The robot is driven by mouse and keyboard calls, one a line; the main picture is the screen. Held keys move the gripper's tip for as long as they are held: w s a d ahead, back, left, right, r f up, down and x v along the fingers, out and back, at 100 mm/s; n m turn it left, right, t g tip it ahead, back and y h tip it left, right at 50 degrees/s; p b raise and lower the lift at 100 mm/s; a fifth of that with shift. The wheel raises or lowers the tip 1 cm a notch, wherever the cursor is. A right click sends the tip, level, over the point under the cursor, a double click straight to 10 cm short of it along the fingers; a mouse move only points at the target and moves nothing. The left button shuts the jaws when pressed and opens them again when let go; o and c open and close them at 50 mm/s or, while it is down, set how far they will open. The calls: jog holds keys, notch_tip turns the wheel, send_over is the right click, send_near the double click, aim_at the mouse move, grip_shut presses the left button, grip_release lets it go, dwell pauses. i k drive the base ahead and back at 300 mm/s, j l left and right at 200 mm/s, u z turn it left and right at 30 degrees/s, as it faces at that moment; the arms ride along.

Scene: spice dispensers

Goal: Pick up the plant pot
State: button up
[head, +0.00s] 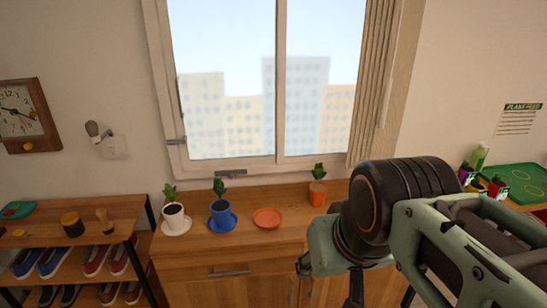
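An orange plant pot (318,193) with a small green plant stands upright on the wooden cabinet top, below the right side of the window. An empty orange saucer (267,217) lies to its left. A blue pot (220,212) stands on a blue saucer (222,227), and a white pot (174,216) on a white saucer (177,230); each holds a green plant. My arm fills the lower right. My gripper (357,287) seems to be at its lower end, below and right of the orange pot and apart from it. Its fingers are mostly hidden or cut off, and no held thing shows.
A window (270,80) is behind the pots. The cabinet top is bare around the orange saucer.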

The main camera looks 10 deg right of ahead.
aim_at(318, 190)
jog(key=i+z, duration=0.1)
jog(key=z, duration=1.2)
jog(key=i+j+z, duration=0.1)
jog(key=j+z, duration=0.3)
jog(key=i+j+z, duration=0.1)
jog(key=j+z, duration=0.15)
jog(key=z, duration=0.15)
jog(key=j+z, duration=0.35)
jog(key=j, duration=0.45)
